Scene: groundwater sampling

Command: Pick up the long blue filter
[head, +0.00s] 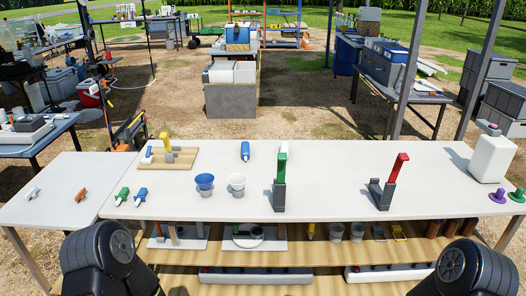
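A blue filter-like piece with a white end (245,151) lies near the back edge of the white table, left of its middle. Another blue piece with a pale tip (140,196) lies near the front left, beside a similar green piece (122,196). Only dark rounded links of my two arms show at the bottom left and bottom right. Neither gripper is in view.
The white table (335,170) also holds a wooden board (183,160), a blue cup (204,184), a white cup (237,184), a green-topped stand (280,185), a red-handled stand (390,185) and a white jug (490,158). Wooden shelves (320,255) with items are below. The table's middle right is clear.

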